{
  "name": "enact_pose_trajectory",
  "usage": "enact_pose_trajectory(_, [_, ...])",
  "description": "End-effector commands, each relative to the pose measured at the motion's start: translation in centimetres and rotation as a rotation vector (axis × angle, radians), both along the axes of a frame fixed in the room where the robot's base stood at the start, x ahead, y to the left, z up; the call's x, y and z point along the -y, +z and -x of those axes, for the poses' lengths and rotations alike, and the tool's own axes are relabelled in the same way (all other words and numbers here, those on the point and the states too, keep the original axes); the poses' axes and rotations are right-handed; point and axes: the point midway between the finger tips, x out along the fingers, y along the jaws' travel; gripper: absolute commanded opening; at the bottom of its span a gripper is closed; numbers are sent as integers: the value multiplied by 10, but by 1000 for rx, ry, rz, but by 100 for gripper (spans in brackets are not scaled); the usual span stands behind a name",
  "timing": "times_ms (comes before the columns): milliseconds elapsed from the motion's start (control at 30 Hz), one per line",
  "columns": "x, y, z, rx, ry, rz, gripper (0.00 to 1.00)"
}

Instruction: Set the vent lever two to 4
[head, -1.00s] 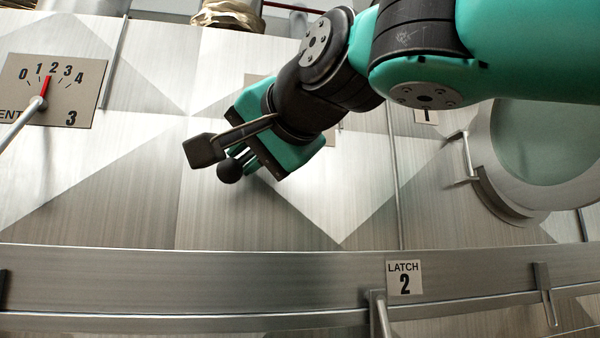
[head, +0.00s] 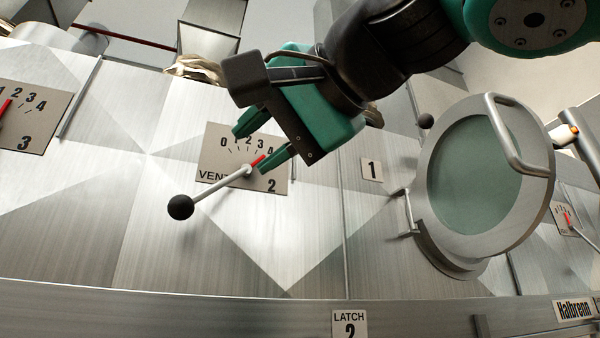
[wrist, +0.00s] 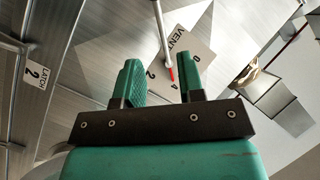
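The vent 2 dial plate (head: 215,160) is on the metal panel in the head view, with marks 0 to 4. Its lever (head: 215,187) points down-left and ends in a black ball (head: 180,207). The red pointer (head: 259,160) points up-right, at or very near the 4. In the wrist view the pointer (wrist: 171,75) also lies beside the 4. My gripper (head: 250,151) is open and empty over the plate. In the wrist view the lever shows between its fingers (wrist: 160,60); I cannot tell whether a finger touches it. The ball is clear of the gripper.
A round glass door (head: 478,170) with a handle stands right of the plate. The vent 3 plate (head: 40,130) is at the left. A ledge with a latch 2 label (head: 349,324) runs below. The panel below the lever is clear.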

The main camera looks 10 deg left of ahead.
Motion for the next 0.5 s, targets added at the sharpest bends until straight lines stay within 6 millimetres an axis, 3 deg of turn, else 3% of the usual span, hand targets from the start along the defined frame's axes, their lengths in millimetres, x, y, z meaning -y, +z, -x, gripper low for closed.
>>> enact_pose_trajectory(200, [28, 6, 21, 0, 3, -1, 36])
enact_pose_trajectory(500, [37, 7, 26, 0, 1, 1, 36])
